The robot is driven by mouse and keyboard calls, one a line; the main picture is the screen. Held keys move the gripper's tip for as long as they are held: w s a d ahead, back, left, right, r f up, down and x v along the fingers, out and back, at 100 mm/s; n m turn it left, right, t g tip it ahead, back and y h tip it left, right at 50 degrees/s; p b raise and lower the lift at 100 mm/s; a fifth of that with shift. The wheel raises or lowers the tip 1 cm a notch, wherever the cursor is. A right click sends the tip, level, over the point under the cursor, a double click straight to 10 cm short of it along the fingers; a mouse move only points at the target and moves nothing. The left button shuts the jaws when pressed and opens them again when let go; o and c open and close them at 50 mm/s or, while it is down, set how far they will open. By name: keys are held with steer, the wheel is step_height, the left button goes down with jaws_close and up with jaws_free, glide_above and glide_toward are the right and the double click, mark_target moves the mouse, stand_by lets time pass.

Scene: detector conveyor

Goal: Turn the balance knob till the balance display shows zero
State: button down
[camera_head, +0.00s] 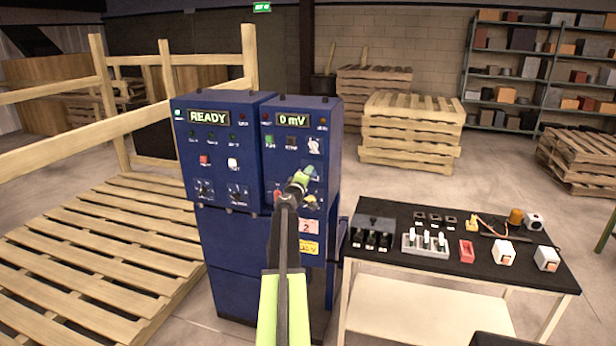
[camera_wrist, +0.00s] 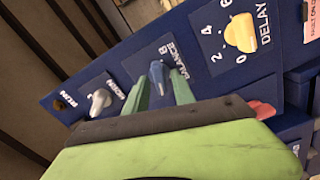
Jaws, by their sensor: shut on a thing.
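The blue balance knob (camera_wrist: 157,72) stands on the blue panel next to the BALANCE label in the wrist view. My gripper (camera_wrist: 159,78) has its green fingers shut on this knob, one on each side. In the head view my gripper (camera_head: 300,181) reaches the front of the right-hand blue cabinet (camera_head: 333,150) and hides most of the knob. The balance display (camera_head: 292,120) at the top of that cabinet reads 0 mV.
A yellow DELAY knob (camera_wrist: 241,33) and a grey switch knob (camera_wrist: 100,100) flank the balance knob. The left cabinet's display (camera_head: 209,117) reads READY. A black-topped table (camera_head: 390,256) with small parts stands at the right. Pallets (camera_head: 90,255) lie at the left.

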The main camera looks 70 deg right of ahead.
stand_by(0.5)
steer(key=c, duration=1.4)
jaws_free()
steer(key=shift+c, duration=0.2)
steer(key=s+a, duration=0.1)
steer(key=a, duration=1.6)
steer(key=shift+a, duration=0.25)
